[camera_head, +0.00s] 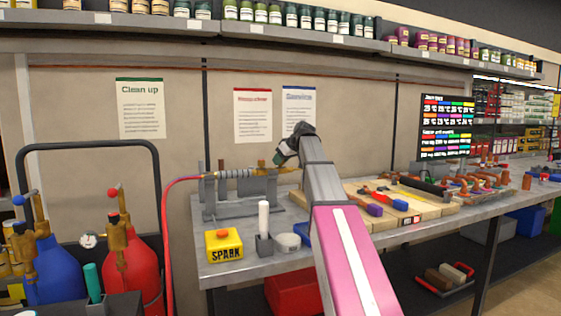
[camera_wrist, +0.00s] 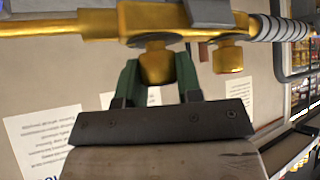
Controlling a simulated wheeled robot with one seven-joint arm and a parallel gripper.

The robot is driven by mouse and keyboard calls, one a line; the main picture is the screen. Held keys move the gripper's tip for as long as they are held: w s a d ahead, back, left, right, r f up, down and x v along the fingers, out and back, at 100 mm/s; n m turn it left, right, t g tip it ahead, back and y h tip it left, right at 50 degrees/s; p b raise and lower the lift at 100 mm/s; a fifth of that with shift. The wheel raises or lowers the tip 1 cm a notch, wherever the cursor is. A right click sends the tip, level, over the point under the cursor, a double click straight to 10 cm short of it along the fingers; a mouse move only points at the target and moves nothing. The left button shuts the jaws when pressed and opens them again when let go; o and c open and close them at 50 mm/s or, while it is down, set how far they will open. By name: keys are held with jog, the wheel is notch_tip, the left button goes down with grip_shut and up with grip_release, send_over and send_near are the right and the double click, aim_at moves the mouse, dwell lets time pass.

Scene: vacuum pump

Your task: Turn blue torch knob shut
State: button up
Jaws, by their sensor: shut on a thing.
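A brass torch (camera_head: 262,166) lies across the grey stand (camera_head: 222,197) on the bench. In the wrist view the torch (camera_wrist: 110,23) runs across the top, with a ribbed grey handle (camera_wrist: 280,29) at right. Two round brass knobs hang below its body. My gripper (camera_head: 283,155) is at the torch's right end. In the wrist view, its green fingers (camera_wrist: 158,72) are on either side of the left knob (camera_wrist: 156,66), shut on it. The second knob (camera_wrist: 228,57) is just right of the fingers, apart from them. I see no blue on either knob.
A red hose (camera_head: 168,230) hangs left of the bench. A yellow SPARK box (camera_head: 223,245), a white cylinder on a dark base (camera_head: 264,243) and a wooden tool board (camera_head: 420,211) are on the bench. Blue (camera_head: 55,270) and red (camera_head: 132,272) gas tanks stand at left.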

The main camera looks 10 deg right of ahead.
jog(key=m+t+h, duration=0.1)
jog(key=m+h, duration=0.1)
jog(key=m, duration=0.1)
jog(key=m+t+h, duration=0.1)
jog(key=m+h, duration=0.2)
jog(key=m, duration=0.1)
jog(key=shift+a, duration=0.1)
jog(key=m+h, duration=0.3)
jog(key=m, duration=0.1)
jog(key=shift+m+h, duration=0.4)
jog(key=shift+m+g+h, duration=0.6)
jog(key=shift+m+h, duration=0.5)
jog(key=shift+m, duration=0.4)
jog(key=o, duration=0.9)
jog(key=shift+o, duration=0.2)
jog(key=shift+r, duration=0.1)
jog(key=v, duration=1)
jog(key=shift+s+r, duration=0.15)
jog(key=shift+r, duration=0.1)
